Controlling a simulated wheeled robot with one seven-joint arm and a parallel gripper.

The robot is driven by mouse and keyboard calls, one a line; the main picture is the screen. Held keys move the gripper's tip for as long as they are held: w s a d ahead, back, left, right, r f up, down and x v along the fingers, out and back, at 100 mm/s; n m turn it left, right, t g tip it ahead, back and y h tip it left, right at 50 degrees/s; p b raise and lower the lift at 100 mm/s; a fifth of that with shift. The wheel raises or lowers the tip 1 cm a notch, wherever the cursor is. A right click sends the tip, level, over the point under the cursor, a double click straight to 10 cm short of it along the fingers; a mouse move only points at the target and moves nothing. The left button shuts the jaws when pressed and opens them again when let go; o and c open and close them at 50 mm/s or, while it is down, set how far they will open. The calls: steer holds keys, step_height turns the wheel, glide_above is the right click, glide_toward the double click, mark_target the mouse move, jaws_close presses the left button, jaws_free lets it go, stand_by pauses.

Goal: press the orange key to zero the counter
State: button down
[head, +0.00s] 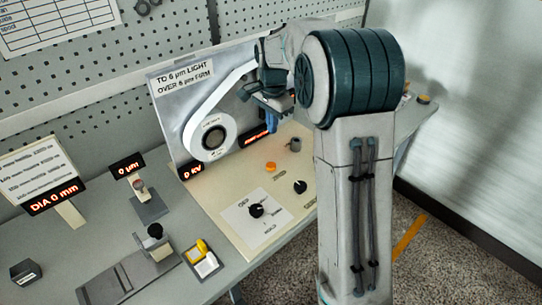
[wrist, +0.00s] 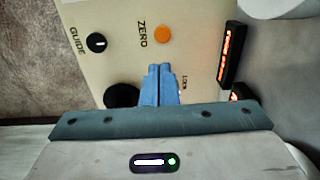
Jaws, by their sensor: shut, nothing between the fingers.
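The orange key (head: 270,167) is a round button on the cream panel, left of a small grey knob in the head view. In the wrist view the orange key (wrist: 162,34) has the label ZERO beside it and is unobstructed. My gripper (wrist: 160,68) has its blue fingers shut together and empty; their tips appear just below the key in that picture. In the head view my gripper (head: 272,124) hangs above the panel, apart from the key. A red-lit display (head: 256,136) is partly hidden behind my gripper; a red-lit display (wrist: 230,55) also shows in the wrist view.
A white reel (head: 212,136) with tape stands against the upright plate behind the panel. Black knobs (head: 256,210) and (head: 300,187) sit on the cream panel (head: 232,191). A yellow-and-white block (head: 203,260) and a slide fixture (head: 140,271) lie on the grey bench at left.

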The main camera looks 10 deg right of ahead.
mark_target(271, 165)
steer(key=shift+w+f, duration=0.1)
steer(key=shift+w, duration=0.15)
steer(key=shift+f, duration=0.1)
steer(key=f, duration=0.4)
steer(key=f+p, duration=0.1)
steer(key=f, duration=0.4)
steer(key=f+p, duration=0.1)
steer(key=f, duration=0.3)
steer(key=shift+w+f, duration=0.25)
steer(key=shift+f, duration=0.15)
steer(key=shift+f, duration=0.1)
